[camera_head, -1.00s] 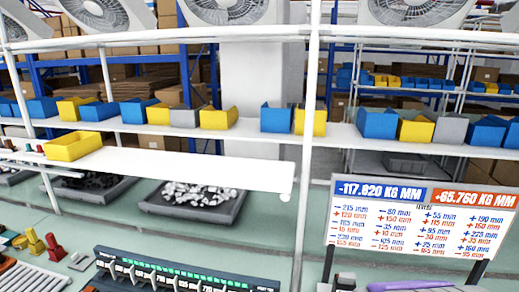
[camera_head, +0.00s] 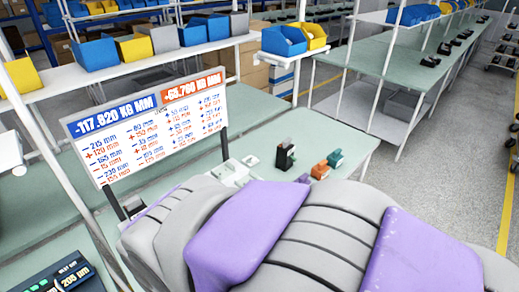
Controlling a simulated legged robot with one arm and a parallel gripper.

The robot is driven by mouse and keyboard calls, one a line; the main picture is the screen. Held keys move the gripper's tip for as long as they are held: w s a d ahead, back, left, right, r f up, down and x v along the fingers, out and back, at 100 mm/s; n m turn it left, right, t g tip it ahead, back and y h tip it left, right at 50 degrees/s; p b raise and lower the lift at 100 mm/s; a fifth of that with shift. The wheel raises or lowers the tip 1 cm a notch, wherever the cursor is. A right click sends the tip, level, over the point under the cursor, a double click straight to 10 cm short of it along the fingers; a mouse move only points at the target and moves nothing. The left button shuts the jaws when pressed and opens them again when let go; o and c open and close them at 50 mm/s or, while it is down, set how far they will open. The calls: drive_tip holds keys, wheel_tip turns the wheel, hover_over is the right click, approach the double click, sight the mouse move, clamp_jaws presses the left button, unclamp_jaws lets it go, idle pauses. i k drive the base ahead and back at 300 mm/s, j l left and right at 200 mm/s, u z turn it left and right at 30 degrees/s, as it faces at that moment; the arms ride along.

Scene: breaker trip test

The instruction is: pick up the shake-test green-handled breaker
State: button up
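Several small breaker-like items stand at the right part of the green bench. One is dark with a green part (camera_head: 335,158), but I cannot tell for sure that it is the green-handled breaker. An orange one (camera_head: 320,169) stands just left of it. A black one with a reddish part (camera_head: 285,154) stands further left. My purple and grey arm fills the lower middle in front of them. My gripper's fingertips do not show.
A sign board (camera_head: 150,127) stands on the bench at left. A dark device with a display (camera_head: 68,278) is at lower left. Shelves with blue and yellow bins (camera_head: 284,40) stand behind. Another green bench (camera_head: 400,75) lies beyond, and grey floor is open at right.

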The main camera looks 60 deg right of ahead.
sight(285, 158)
drive_tip(key=k+z, duration=0.25)
drive_tip(key=z, duration=0.2)
drive_tip(key=k+l+z, duration=0.1)
drive_tip(key=z, duration=0.35)
drive_tip(key=i+l+z, duration=0.1)
drive_tip(key=i+z, duration=0.15)
drive_tip(key=z, duration=0.25)
drive_tip(key=i+z, duration=0.2)
drive_tip(key=z, duration=0.3)
drive_tip(key=u, duration=1.25)
drive_tip(key=z, duration=1.25)
